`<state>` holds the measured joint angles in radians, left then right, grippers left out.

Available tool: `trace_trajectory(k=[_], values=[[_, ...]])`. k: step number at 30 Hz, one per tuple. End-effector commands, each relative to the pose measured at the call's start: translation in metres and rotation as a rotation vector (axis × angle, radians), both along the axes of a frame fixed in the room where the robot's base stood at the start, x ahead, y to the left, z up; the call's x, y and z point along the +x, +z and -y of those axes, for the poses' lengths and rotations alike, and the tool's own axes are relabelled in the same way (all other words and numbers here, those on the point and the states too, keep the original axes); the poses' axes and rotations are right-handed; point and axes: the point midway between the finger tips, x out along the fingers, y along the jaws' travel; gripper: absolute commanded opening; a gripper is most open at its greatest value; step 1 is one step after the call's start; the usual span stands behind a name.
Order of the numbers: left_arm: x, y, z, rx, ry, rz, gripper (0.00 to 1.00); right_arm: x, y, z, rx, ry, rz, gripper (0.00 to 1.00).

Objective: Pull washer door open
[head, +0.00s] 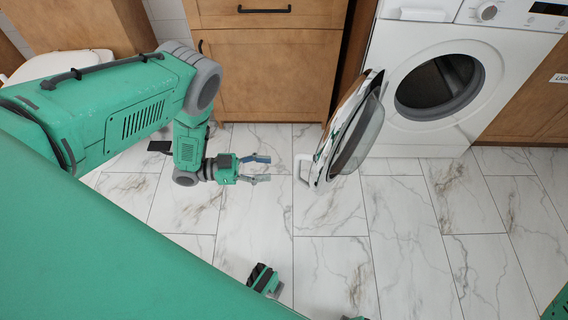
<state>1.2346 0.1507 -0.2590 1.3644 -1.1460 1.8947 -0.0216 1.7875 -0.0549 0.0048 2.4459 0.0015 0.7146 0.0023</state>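The white washer (436,75) stands at the upper right, with its round dark drum opening uncovered. Its round door (350,125) stands swung wide open to the left of the opening, seen at a steep angle. A pale handle (302,170) sticks out on the door's left edge. My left gripper (262,168) is just left of the handle, pointing right at it. Its two fingers are apart with nothing between them, and a small gap shows between fingertips and handle. My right gripper cannot be made out.
Wooden cabinets (268,75) stand left of the washer, behind my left arm. Another wooden panel (530,105) is at the right. The marble-tiled floor (420,240) in front of the washer is clear. A white rounded object (10,55) shows at the far left.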

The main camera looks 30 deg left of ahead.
Motion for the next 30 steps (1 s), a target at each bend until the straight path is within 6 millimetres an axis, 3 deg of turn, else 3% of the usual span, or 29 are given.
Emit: trace_trajectory(k=[6, 23, 26, 30], values=[[-0.011, -0.001, -0.019, 0.000, 0.000, -0.001, 0.37, 0.000, 0.000, 0.000, 0.000, 0.000, 0.000, 0.40], [-0.011, -0.001, -0.020, 0.000, 0.000, -0.001, 0.37, 0.002, -0.001, 0.000, 0.000, 0.000, -0.002, 0.40], [-0.008, -0.001, -0.018, 0.014, 0.021, -0.013, 0.37, 0.002, -0.001, 0.000, 0.000, 0.000, -0.002, 0.40], [0.010, -0.008, -0.006, 0.114, 0.176, -0.117, 0.37, 0.001, -0.001, 0.000, 0.000, 0.000, -0.002, 0.40]])
